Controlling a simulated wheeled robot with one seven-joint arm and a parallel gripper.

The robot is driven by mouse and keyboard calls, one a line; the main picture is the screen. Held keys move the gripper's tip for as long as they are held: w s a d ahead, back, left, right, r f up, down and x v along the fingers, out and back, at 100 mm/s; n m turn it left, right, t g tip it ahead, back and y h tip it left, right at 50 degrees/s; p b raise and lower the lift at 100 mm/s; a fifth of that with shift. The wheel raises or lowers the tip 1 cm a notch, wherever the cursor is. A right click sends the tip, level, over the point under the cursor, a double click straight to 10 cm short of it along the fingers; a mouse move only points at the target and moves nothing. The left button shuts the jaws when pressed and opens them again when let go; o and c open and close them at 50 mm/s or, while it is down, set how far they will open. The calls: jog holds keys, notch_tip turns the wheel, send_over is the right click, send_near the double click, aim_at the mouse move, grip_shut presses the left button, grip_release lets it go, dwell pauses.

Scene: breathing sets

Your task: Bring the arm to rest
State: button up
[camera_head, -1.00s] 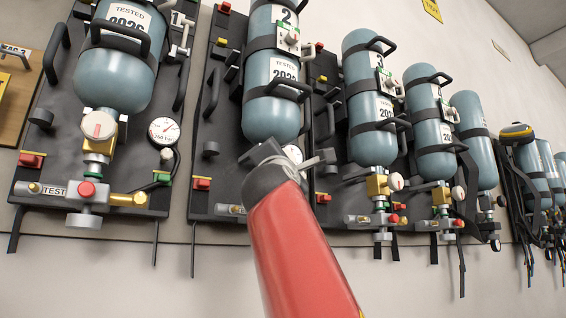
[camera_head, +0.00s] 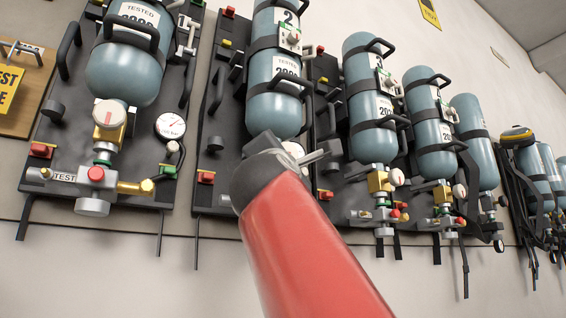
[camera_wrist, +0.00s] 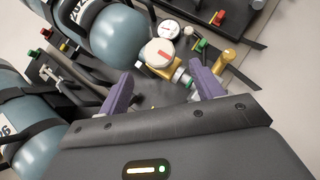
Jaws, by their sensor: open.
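My red arm rises from the bottom of the head view to a dark wrist, with my gripper (camera_head: 300,158) in front of the second breathing set (camera_head: 274,110). The gripper's jaws are mostly hidden there by the wrist. In the wrist view, the two purple fingers of my gripper (camera_wrist: 165,86) stand wide apart with nothing held between them. Beyond them are a round white knob with a red mark (camera_wrist: 159,52), a brass valve (camera_wrist: 180,76) and a white gauge (camera_wrist: 168,27). I cannot tell the exact gap between fingers and valve.
Blue cylinders on dark backplates line the wall: the first set (camera_head: 126,70) at left, the third (camera_head: 370,95), and others to the right. Handles, valves and hanging straps stick out. A wooden board (camera_head: 30,62) is at the far left. The wall below is bare.

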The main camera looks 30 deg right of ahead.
dwell(0.4)
notch_tip(320, 180, down, 24)
jog(key=w+a+r+m+g+y+p, duration=0.1)
jog(key=w+a+m+g+y+p, duration=0.1)
jog(key=m+g+y+p, duration=0.4)
jog(key=s+a+f+m+g+y+p, duration=0.1)
jog(key=s+f+m, duration=0.3)
jog(key=f, duration=0.7)
jog(key=s+a+f+m+g+y+p, duration=0.1)
jog(key=s+a+f+m+g+y, duration=0.3)
jog(key=s+f, duration=0.3)
jog(key=s+a+f+m+g+y+p, duration=0.1)
jog(key=s+a+f+m+g+y, duration=0.1)
jog(key=f, duration=1.3)
jog(key=s+m+g, duration=0.1)
jog(key=s+m, duration=0.1)
jog(key=s, duration=0.1)
jog(key=shift+s+a+f+p, duration=0.25)
jog(key=shift+a+p, duration=0.15)
